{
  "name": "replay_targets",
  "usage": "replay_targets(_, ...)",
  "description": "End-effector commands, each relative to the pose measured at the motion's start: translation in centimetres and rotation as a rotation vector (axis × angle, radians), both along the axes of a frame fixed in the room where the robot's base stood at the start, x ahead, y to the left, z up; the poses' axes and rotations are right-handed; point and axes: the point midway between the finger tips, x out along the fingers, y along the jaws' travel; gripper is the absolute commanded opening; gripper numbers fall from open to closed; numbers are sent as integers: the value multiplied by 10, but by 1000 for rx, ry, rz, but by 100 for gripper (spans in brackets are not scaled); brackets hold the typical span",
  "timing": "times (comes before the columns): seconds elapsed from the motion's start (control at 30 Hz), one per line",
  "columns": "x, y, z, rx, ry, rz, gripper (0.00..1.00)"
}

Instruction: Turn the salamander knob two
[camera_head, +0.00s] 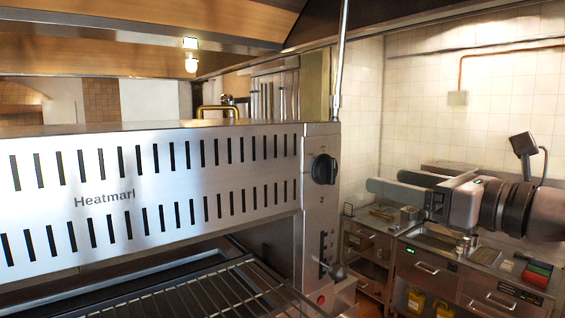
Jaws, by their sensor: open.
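The salamander (220,140) is a steel unit marked "Heatmarl" with two rows of vertical slots, filling the left and middle of the view. One black round knob (323,169) sits on its right-hand front panel, with small marks around it and a "2" below it. I cannot tell a second round knob. Lower on the same panel is a dark vertical slot with a lever (335,270). My gripper (384,188) comes in from the right, pointing left. Its two fingers are apart with nothing between them. In the picture it is right of the knob, with a gap between.
A wire rack (215,292) juts out below the salamander. A steel counter (470,262) with drawers and a sunken basin stands at the back right, below my arm. A tiled wall (480,90) is behind. The space between knob and gripper looks clear.

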Motion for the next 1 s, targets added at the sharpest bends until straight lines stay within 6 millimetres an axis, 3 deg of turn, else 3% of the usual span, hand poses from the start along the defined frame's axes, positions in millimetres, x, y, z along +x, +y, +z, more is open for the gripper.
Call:
replay_targets(0.2,55,39,4,2,4,6,73)
replay_targets(0.4,92,63,3,1,2,3,73)
replay_targets(0.57,105,71,1,-1,1,0,73)
replay_targets(0.8,106,71,0,-1,1,-1,73)
replay_targets(1.0,106,71,0,-1,1,-1,36)
